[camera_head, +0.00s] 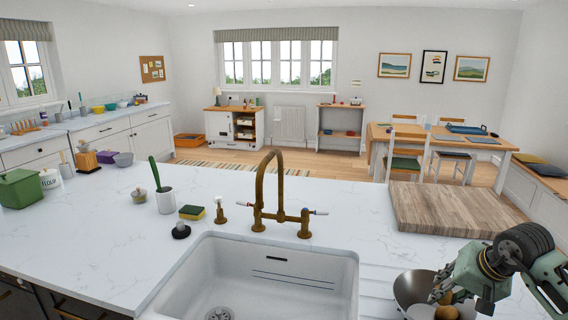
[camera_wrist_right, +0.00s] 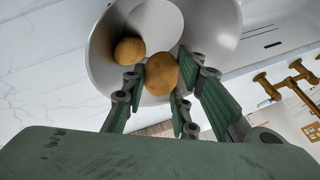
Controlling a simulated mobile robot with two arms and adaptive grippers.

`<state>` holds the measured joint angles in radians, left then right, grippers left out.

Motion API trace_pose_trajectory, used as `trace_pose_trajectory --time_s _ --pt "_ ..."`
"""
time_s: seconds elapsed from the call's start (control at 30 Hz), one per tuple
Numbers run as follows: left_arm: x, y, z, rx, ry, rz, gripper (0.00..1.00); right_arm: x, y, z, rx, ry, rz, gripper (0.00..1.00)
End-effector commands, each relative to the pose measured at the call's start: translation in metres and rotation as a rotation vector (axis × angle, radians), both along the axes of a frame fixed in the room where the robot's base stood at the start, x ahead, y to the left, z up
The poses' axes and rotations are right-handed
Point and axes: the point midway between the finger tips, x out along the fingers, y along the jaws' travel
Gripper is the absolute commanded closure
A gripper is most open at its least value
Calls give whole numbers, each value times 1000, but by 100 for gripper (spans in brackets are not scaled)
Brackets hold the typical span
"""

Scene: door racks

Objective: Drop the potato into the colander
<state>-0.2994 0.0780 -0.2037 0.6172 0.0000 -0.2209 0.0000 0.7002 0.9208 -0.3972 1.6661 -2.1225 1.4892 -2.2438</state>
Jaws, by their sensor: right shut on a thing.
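The colander (camera_head: 404,290) is a grey metal bowl on the worktop right of the sink, cut by the bottom edge of the head view. It fills the upper middle of the right wrist view (camera_wrist_right: 222,28). My right gripper (camera_head: 442,293) is over the colander and is shut on a brown potato (camera_wrist_right: 162,73), which lies between its green-padded fingers (camera_wrist_right: 160,88) at the bowl's opening. A second brown potato (camera_wrist_right: 129,50) is inside the colander, left of the held one. I cannot tell whether the two potatoes touch. My left gripper is not in view.
A white sink (camera_head: 270,270) with a brass tap (camera_head: 262,195) is left of the colander. A wooden board (camera_head: 440,208) lies behind it. A sponge (camera_head: 192,212) and a utensil pot (camera_head: 165,200) stand farther left.

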Motion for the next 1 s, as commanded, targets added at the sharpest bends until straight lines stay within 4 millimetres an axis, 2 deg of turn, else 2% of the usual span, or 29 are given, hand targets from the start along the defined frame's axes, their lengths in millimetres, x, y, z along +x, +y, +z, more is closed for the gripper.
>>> trace_pose_trajectory --time_s 0.13,0.33,0.37,0.6,0.87,1.0 --pt "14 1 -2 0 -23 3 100 0 -1 -6 0 -3 -2 94" --pt "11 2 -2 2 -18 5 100 0 -1 -6 0 -2 -2 94" --pt "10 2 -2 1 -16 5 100 0 0 -5 0 -2 -2 71" --pt "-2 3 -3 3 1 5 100 0 0 -6 -1 -2 -1 52" --pt "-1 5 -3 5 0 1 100 0 -1 -5 -1 -2 -1 52" --pt "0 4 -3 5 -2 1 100 -3 -2 3 -1 -5 0 52"
